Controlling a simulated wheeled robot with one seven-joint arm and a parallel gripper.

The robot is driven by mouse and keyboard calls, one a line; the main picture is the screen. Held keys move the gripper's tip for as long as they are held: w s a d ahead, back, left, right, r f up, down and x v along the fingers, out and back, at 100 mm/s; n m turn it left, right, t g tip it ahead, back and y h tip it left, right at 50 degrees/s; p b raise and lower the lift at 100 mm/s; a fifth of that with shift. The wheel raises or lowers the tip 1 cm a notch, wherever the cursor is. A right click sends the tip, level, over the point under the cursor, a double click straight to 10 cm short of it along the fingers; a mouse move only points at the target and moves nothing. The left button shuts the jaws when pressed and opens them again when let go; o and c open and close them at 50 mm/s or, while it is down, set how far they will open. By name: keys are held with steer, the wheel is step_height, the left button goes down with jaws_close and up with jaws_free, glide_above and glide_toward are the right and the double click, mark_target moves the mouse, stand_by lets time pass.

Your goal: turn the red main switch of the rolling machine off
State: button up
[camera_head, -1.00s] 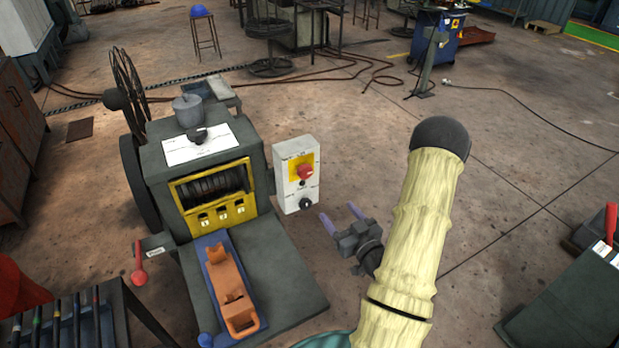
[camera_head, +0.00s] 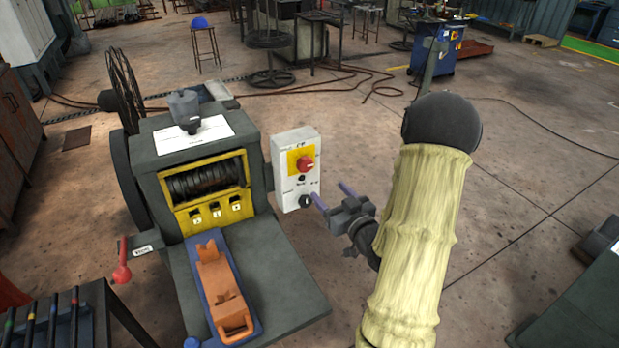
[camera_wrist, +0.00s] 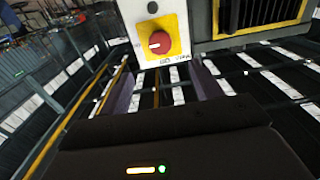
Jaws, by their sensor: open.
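The red main switch (camera_head: 305,163) is a round knob on a yellow plate, on the front of a white control box (camera_head: 286,190) at the right side of the rolling machine (camera_head: 205,150). A black knob (camera_head: 305,200) sits lower on the box. My gripper (camera_head: 333,193) is just right of the box, its purple fingers apart and empty. In the wrist view the red switch (camera_wrist: 159,42) shows upper middle, with a white mark on its left part. The fingers of my gripper (camera_wrist: 160,88) lie below it, apart from it.
An orange block (camera_head: 222,290) lies on a blue strip in front of the machine. A red-knobbed lever (camera_head: 122,274) sticks out at its left. A rack (camera_head: 55,320) stands at bottom left.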

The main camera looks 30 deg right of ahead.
mark_target(307, 166)
steer(key=shift+w+f+b, duration=0.15)
steer(key=shift+f+b, duration=0.05)
steer(key=shift+b, duration=0.15)
steer(key=w+p, duration=0.1)
steer(key=w, duration=0.3)
steer(key=w+p, duration=0.1)
steer(key=w, duration=0.2)
steer(key=w+p, duration=0.1)
steer(key=w, duration=0.3)
steer(key=shift+w+a+r, duration=0.2)
steer(key=shift+w+r, duration=0.05)
steer(key=shift+w, duration=0.1)
steer(key=c, duration=1)
